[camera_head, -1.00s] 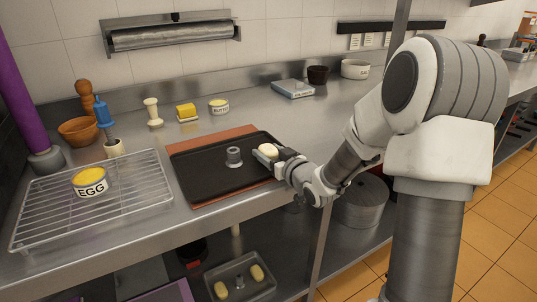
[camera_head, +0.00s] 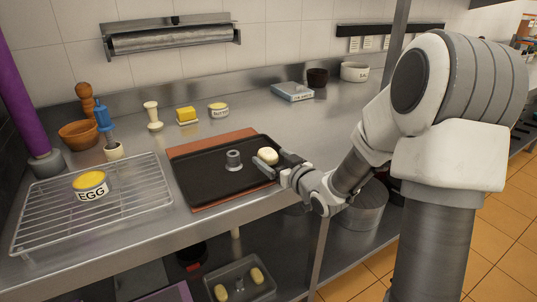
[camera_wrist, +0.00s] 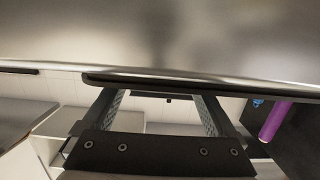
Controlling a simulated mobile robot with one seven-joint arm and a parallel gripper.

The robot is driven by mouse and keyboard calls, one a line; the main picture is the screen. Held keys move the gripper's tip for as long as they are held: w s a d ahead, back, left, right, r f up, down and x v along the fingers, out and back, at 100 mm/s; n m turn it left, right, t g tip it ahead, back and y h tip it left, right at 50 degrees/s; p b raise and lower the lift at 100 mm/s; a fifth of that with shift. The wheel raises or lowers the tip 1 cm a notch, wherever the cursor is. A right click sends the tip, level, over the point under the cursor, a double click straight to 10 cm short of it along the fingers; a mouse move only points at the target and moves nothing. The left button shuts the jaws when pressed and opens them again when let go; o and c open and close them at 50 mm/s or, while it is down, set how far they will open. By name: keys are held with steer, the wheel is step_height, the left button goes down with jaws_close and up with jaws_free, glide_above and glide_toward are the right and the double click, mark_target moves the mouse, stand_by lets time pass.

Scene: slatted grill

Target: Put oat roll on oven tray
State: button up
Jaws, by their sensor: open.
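The oven tray (camera_head: 205,184) is a black flat tray on the counter in the head view. A pale round roll (camera_head: 268,156), which looks like the oat roll, sits at its right side. My gripper (camera_head: 266,166) is open right beside the roll, at the tray's right edge. In the wrist view the two fingers (camera_wrist: 160,97) stand wide apart with nothing between them, and a dark tray edge (camera_wrist: 190,79) crosses beyond them. The roll does not show there. Whether a finger still touches the roll I cannot tell.
A small grey metal cylinder (camera_head: 233,160) stands on the tray. A reddish-brown board (camera_head: 240,135) lies under it. A wire rack (camera_head: 130,208) with an egg bowl (camera_head: 91,185) is to the left. A tray with rolls (camera_head: 240,277) sits on the lower shelf. Counter right of the board is clear.

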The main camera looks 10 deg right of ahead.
steer(key=p+v, duration=0.1)
steer(key=v, duration=0.8)
steer(key=shift+s, duration=0.15)
steer(key=shift+d, duration=0.1)
